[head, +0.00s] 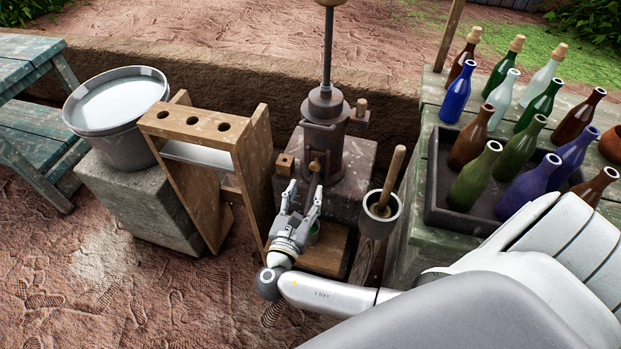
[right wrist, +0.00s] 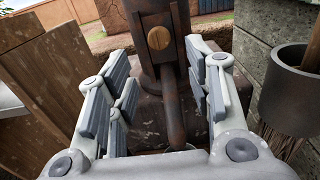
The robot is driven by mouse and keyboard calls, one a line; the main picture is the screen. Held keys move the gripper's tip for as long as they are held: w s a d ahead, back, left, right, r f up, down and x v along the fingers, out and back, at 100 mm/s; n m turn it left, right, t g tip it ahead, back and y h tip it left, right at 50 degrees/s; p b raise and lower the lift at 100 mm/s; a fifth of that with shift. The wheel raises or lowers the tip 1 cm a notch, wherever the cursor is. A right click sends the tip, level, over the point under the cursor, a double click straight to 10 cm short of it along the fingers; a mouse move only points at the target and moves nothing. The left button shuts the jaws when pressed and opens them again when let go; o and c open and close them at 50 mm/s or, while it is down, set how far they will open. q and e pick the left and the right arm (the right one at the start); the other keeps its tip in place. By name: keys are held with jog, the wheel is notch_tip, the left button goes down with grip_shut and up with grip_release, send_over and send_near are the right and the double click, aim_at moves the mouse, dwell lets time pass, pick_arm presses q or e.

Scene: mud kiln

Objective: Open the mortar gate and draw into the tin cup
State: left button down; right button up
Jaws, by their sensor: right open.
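The mortar device (head: 324,140) is a rusty brown iron cylinder with a tall rod, standing on a stone block. A round brass-coloured knob (head: 315,166) sits on its front, and also shows in the right wrist view (right wrist: 159,38). A dark spout (right wrist: 174,112) hangs below the knob. My right gripper (head: 304,192) is open in front of the device. In the right wrist view its fingers stand apart on either side of the spout, holding nothing visible. A small greenish rim (head: 315,229) shows behind the gripper; I cannot tell whether it is the tin cup. My left gripper is out of view.
A wooden rack with holes (head: 196,125) stands close left, beside a bucket (head: 119,150) on a block. A pot with a wooden-handled tool (head: 379,226) stands close right. Several bottles stand on the green table (head: 419,170). A wooden board (head: 325,262) lies below the gripper.

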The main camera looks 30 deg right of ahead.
jog(key=shift+v, duration=1.45)
